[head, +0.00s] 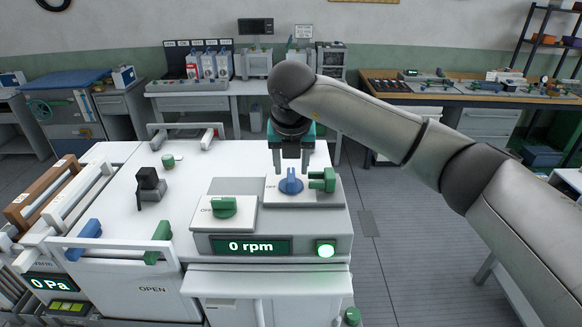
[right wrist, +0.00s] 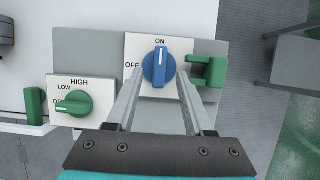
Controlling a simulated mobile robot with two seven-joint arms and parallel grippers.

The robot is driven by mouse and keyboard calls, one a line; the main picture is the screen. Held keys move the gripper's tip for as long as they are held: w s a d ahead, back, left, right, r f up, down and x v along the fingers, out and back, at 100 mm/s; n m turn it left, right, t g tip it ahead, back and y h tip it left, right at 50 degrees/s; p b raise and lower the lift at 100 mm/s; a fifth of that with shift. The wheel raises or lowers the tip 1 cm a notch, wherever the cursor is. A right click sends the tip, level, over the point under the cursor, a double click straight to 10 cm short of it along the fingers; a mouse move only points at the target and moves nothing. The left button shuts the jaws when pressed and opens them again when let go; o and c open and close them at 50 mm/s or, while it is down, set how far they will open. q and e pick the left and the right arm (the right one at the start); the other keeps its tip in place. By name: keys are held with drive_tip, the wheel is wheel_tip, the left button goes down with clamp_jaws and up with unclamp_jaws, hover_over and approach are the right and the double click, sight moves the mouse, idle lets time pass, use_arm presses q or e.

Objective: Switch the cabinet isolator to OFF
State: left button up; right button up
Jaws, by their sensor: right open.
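The cabinet isolator is a blue rotary knob (head: 291,185) on a white plate on top of the grey control box. In the right wrist view the blue knob (right wrist: 158,68) has its white pointer line toward the ON label, with OFF to its left. My right gripper (head: 291,168) is open and points down at the knob. In the right wrist view its fingers (right wrist: 159,78) lie either side of the knob's near part; I cannot tell whether they touch it. My left gripper is out of view.
A green bracket-like part (head: 323,181) stands close right of the knob. A green selector knob (head: 223,207) marked HIGH, LOW and OFF sits to the left. A black block (head: 149,186) stands farther left.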

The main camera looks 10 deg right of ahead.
sight(291, 175)
drive_tip(key=shift+x, duration=1.6)
clamp_jaws()
